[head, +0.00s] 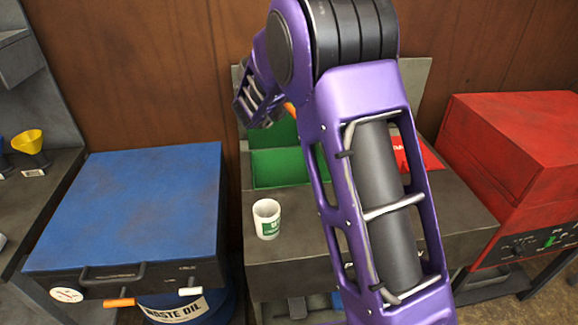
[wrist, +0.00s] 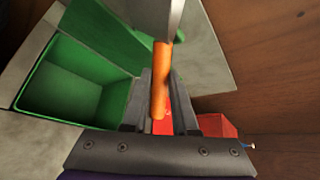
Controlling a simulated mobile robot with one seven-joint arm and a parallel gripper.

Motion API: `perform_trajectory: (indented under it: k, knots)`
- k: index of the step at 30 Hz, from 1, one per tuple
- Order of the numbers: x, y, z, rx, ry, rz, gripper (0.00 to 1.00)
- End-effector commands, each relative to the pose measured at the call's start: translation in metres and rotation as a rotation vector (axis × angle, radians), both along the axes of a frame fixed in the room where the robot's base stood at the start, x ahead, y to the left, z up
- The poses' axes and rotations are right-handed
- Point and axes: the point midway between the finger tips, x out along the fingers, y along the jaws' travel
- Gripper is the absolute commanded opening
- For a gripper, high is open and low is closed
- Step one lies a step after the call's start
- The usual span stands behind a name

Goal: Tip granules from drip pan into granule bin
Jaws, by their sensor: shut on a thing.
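In the wrist view my gripper (wrist: 160,76) is shut on an orange handle (wrist: 161,85). A grey metal piece (wrist: 154,14) joins the handle's far end and runs out of the top edge; it may be the drip pan, but too little shows to be sure. An open green bin (wrist: 73,86) lies left of the jaws, its visible inside bare. The green bin also shows in the head view on the dark bench (head: 277,168), partly behind my arm. A bit of orange shows there beside my wrist; my jaws are hidden. No granules are visible.
A white mug (head: 266,219) stands near the bench (head: 285,262) front. A blue lidded chest (head: 135,205) is left, a red box (head: 515,140) right, and a yellow funnel (head: 28,142) far left. A wooden wall (head: 130,70) rises close behind.

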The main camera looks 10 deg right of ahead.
Motion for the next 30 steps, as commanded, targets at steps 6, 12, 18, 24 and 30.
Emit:
perform_trajectory:
  k: [6,12,18,24,30]
  knots:
    - [-0.0001,-0.0009,0.0007,0.027,-0.01,-0.001,0.0]
    - [-0.0002,-0.0018,0.0002,0.054,-0.016,-0.001,0.0]
    - [-0.0002,-0.0024,-0.0001,0.079,-0.023,0.0,0.0]
    - [-0.0005,-0.0028,-0.0005,0.105,-0.031,-0.001,0.0]
    - [-0.0004,-0.0021,-0.0042,0.132,-0.036,0.0,0.0]
